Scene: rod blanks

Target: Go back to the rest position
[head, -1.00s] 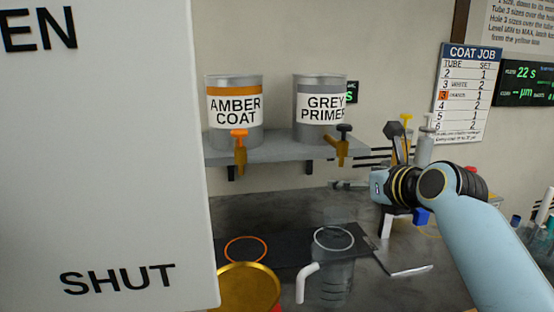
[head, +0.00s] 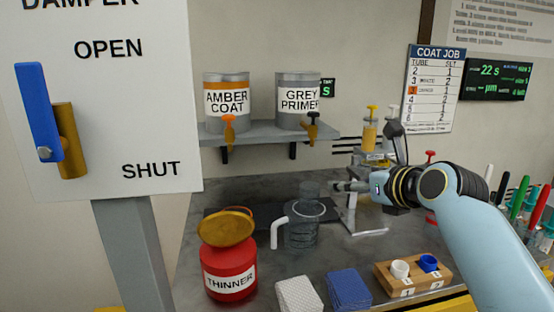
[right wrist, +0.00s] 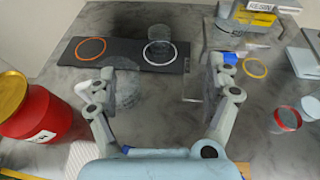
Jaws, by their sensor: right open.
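My right gripper (head: 350,187) is open and empty above the bench, right of the clear jug (head: 302,232) in the head view. In the right wrist view my right gripper (right wrist: 172,80) has its two fingers wide apart with bare bench between them. There the clear jug with its white handle (right wrist: 88,87) stands beside and partly behind the left finger. I cannot tell whether they touch. My left gripper is in neither view.
A red thinner can (head: 230,272) with a yellow lid stands left of the jug. A damper panel (head: 100,100) is at the left. Two paint tins stand on a shelf (head: 265,132). A wooden block (head: 412,276) with cups and two cloths (head: 348,288) lie in front.

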